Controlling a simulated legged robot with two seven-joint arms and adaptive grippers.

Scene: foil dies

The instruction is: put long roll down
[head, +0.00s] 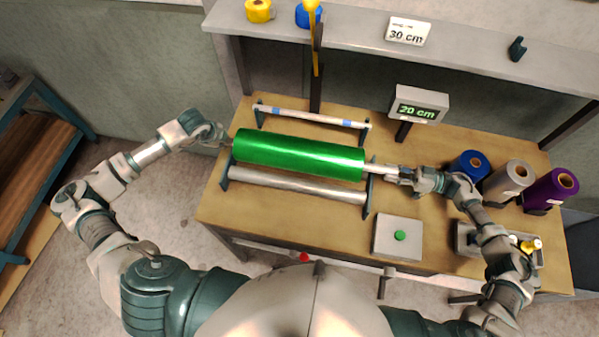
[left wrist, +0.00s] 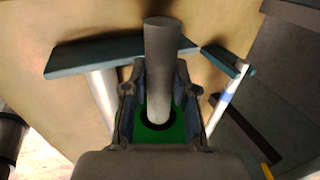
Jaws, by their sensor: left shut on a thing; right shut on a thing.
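The long green roll (head: 298,155) lies level across the stand, between its silver roller (head: 298,186) in front and a thinner white bar with blue bands (head: 311,116) behind. My left gripper (head: 226,143) is shut on the roll's left core end. In the left wrist view the grey core end (left wrist: 160,70) stands between the fingers, with the green roll face behind it. My right gripper (head: 388,172) is shut on the silver core end at the right. I cannot tell whether the roll touches the stand or hangs just above it.
A display reading 20 cm (head: 418,108) stands behind right. Blue (head: 468,165), grey (head: 508,179) and purple (head: 551,190) rolls stand at the right. A box with a green button (head: 398,238) is in front. A shelf (head: 360,32) runs above the back.

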